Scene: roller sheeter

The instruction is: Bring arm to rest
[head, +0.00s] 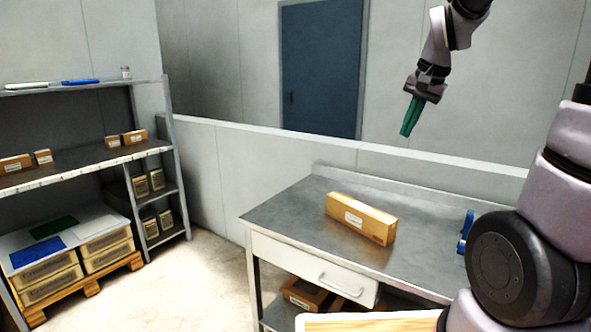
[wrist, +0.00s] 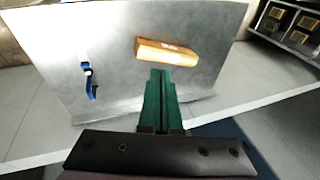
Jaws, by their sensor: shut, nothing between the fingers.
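My gripper (head: 409,127) hangs from my raised arm in the head view, high above the back of the metal table (head: 290,212) and in front of the wall. Its green fingers point down and are closed together with nothing between them. In the wrist view the shut fingers (wrist: 160,75) point toward the table (wrist: 60,45). A long cardboard box (head: 360,217) lies on the table, well apart from the fingers. It also shows in the wrist view (wrist: 166,52), just beyond the fingertips in the picture.
A blue object (head: 466,232) stands at the table's right side. A low partition wall (head: 300,150) runs behind the table. A shelf unit (head: 80,158) with several small boxes stands at the left. The floor (head: 205,265) between shelf and table is clear.

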